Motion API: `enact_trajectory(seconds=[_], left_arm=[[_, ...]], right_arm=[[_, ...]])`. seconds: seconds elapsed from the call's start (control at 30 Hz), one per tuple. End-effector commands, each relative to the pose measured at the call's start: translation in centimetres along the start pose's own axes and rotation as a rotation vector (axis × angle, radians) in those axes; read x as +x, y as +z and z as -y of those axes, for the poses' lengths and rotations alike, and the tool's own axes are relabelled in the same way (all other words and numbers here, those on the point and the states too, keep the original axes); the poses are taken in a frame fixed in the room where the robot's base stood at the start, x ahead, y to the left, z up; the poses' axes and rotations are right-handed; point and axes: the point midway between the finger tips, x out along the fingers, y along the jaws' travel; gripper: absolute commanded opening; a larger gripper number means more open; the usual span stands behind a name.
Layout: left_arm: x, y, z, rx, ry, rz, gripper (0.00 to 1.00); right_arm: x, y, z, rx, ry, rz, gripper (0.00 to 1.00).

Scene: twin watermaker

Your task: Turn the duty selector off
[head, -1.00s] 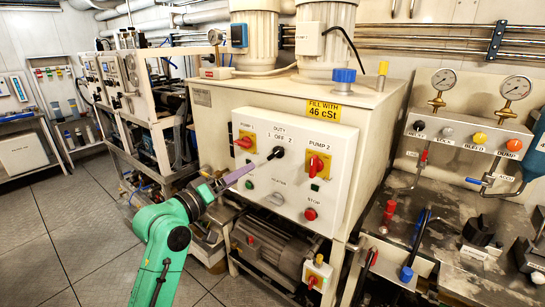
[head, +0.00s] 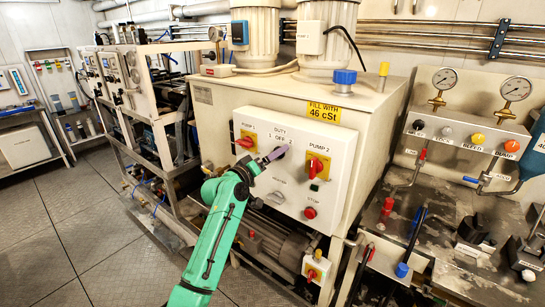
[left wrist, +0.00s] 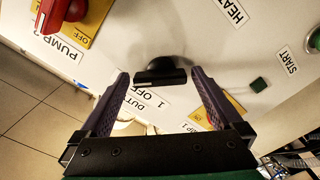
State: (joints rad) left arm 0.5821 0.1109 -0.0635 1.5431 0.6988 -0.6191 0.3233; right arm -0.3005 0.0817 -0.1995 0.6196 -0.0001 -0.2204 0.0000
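The duty selector is a black knob (head: 281,152) on the white control panel (head: 335,200), under the label "DUTY 1 OFF 2". In the head view, the purple fingers of my left gripper (head: 271,157) partly cover it. In the left wrist view, the selector's black bar handle (left wrist: 161,73) lies between the fingertips of my left gripper (left wrist: 160,80). The fingers are spread, with a gap on both sides of the handle. Which mark the selector points at, I cannot tell. My right gripper is in neither view.
On the same panel are the red pump 1 switch (head: 243,142), the red pump 2 switch (head: 315,165) and the red stop button (head: 310,212). A motor (head: 268,238) sits below. Gauges and valves stand at the right. Floor is clear at the left.

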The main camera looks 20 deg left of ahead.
Motion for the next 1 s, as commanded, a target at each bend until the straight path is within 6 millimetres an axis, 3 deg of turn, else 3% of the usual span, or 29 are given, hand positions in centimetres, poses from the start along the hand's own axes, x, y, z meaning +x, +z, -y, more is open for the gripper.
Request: enact_trajectory(seconds=[0.03, 0.2, 0.57, 1.0], left_arm=[[0.0, 0.0, 0.0, 0.0, 0.0, 0.0, 0.85], [0.0, 0.0, 0.0, 0.0, 0.0, 0.0, 0.24], [0.0, -0.1, -0.1, -0.056, 0.0, 0.001, 0.24], [0.0, -0.3, -0.3, -0.37, -0.001, 0.001, 0.24]], right_arm=[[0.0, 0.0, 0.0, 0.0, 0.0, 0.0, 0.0], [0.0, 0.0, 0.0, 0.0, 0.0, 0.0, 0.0], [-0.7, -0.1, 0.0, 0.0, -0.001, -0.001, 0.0], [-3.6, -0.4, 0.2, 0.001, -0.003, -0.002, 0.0]])
